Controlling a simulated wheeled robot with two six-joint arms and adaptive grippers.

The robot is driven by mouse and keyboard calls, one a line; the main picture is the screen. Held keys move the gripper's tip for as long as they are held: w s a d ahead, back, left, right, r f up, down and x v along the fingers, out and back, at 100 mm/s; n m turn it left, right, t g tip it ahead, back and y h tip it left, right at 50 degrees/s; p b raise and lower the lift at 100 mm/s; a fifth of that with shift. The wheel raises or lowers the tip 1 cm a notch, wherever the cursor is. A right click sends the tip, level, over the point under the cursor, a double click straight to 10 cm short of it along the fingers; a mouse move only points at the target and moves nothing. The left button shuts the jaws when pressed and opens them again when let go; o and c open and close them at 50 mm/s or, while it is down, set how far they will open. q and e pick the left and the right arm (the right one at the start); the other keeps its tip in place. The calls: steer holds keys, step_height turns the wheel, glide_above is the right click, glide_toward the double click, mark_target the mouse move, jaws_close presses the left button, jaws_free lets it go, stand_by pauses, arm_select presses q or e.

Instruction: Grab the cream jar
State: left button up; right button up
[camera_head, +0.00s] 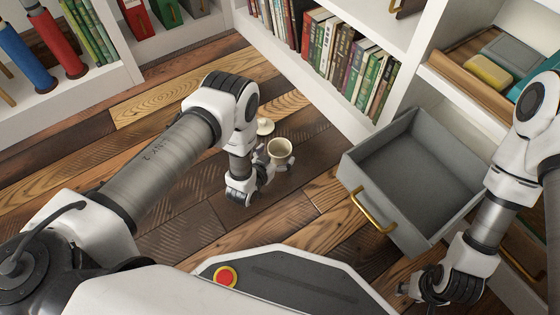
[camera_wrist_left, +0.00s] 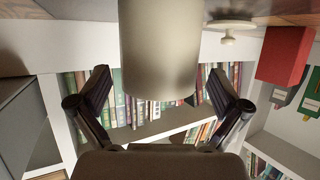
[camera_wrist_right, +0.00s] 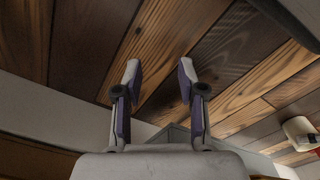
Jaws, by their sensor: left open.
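The cream jar (camera_head: 280,151) stands upright and uncovered on the plank floor, and it fills the top middle of the left wrist view (camera_wrist_left: 160,48). A cream lid with a knob (camera_head: 265,127) lies on the floor just behind it, also in the left wrist view (camera_wrist_left: 231,27). My left gripper (camera_head: 264,172) is low beside the jar. Its open fingers (camera_wrist_left: 160,92) are on either side of the jar's line, with visible gaps, so it is not gripped. My right gripper (camera_head: 420,288) is open and empty near the drawer, its spread fingers showing in the right wrist view (camera_wrist_right: 159,78).
An open grey drawer (camera_head: 362,199) with a brass handle juts out to the right of the jar. White bookshelves (camera_head: 318,96) stand behind. Bare plank floor (camera_head: 175,213) lies left of my left gripper. A red button (camera_head: 225,276) is on my base.

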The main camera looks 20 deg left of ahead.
arm_select(q)
steer(key=shift+w+d+f+b, duration=0.15)
steer(key=shift+w+f+b, duration=0.2)
steer(key=shift+w+f, duration=0.45)
steer(key=shift+w, duration=0.3)
steer(key=shift+w+r, duration=0.1)
steer(key=shift+r, duration=0.05)
steer(key=c, duration=1.3)
steer(key=shift+o, duration=0.2)
steer(key=shift+r, duration=0.1)
steer(key=shift+r, duration=0.1)
